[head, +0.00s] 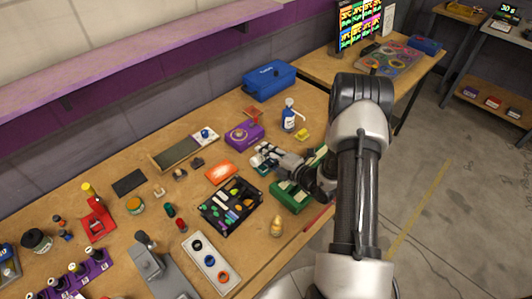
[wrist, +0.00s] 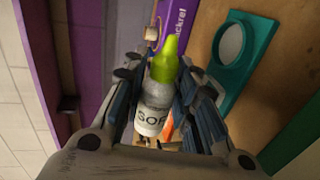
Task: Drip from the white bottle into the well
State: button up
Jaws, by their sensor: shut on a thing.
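The white bottle (wrist: 153,105) has a yellow-green tip and dark lettering on its side. My gripper (wrist: 168,100) is shut on it, with a finger on each side in the wrist view. The tip points toward the top of that picture. A teal holder with a pale round well (wrist: 230,45) lies on the table to the right of the tip there, and the tip is not over it in the picture. In the head view, my gripper (head: 271,158) is low over the table's right part, and the well is mostly hidden by it.
A purple box (head: 244,134) stands just behind my gripper, with a blue-and-white pump bottle (head: 288,116) behind to the right. A green box (head: 290,196) is close at the front. A black sorting tray (head: 231,205) and orange item (head: 221,172) lie to the left.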

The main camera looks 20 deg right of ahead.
jog(key=shift+r, duration=0.1)
dwell(0.3)
jog(key=shift+r+m+y+p, duration=0.35)
jog(key=shift+m+p, duration=0.35)
jog(key=shift+p, duration=0.2)
jog(key=shift+r+m+y+p, duration=0.1)
jog(key=shift+m+y+p, duration=0.2)
jog(key=shift+m, duration=0.3)
dwell(2.3)
jog(key=n+h+b, duration=0.1)
jog(key=n, duration=0.2)
jog(key=shift+n+h, duration=0.25)
jog(key=shift+n, duration=0.05)
